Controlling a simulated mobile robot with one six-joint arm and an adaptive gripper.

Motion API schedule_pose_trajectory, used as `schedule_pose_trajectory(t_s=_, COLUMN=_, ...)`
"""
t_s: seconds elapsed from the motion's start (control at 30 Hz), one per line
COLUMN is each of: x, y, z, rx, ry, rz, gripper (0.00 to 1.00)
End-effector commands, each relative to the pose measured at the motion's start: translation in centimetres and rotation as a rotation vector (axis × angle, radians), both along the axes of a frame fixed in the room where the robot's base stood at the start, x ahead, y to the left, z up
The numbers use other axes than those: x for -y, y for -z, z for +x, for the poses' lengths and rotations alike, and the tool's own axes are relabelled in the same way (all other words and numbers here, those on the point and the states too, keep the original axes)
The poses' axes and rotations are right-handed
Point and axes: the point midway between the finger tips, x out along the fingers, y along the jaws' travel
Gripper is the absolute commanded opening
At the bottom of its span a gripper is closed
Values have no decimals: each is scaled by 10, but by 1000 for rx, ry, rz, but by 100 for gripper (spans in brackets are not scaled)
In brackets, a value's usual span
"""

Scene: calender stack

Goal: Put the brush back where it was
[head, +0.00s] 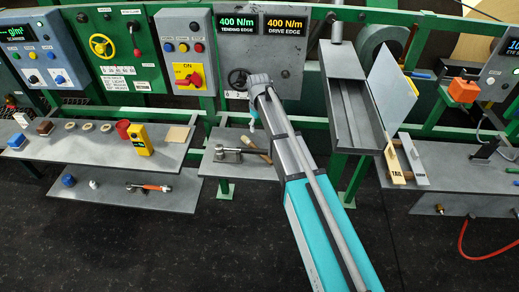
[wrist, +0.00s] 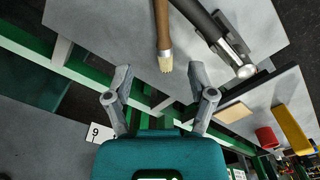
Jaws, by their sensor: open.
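The brush (wrist: 163,30) has a brown wooden handle and pale bristles. In the wrist view it lies on a small grey shelf (wrist: 95,20), its bristle end towards my gripper. In the head view the brush (head: 256,147) shows at the right part of that shelf, partly close to my arm. My gripper (wrist: 160,83) is open and empty. Its two fingertips are apart, with the bristle end a little beyond the gap between them. I cannot tell the height of the fingers over the shelf.
A metal tool with a black handle (wrist: 205,22) lies beside the brush. The left bench (head: 90,150) carries a red cup (head: 123,129), a yellow block (head: 141,140) and a tan square (head: 178,134). A grey tray (head: 352,100) stands right of my arm. Green rails run behind.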

Motion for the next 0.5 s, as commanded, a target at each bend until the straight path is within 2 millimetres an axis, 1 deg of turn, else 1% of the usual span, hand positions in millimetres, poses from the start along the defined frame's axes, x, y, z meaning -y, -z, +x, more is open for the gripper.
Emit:
schedule_pose_trajectory(t_s=0.03, x=-8, y=0, z=7, rx=-2, ry=-18, rz=-1, gripper=72)
schedule_pose_trajectory(t_s=0.13, x=-14, y=0, z=10, rx=-4, ry=-39, rz=-1, gripper=72)
schedule_pose_trajectory(t_s=0.5, x=-15, y=0, z=9, rx=-4, ry=-42, rz=-1, gripper=72)
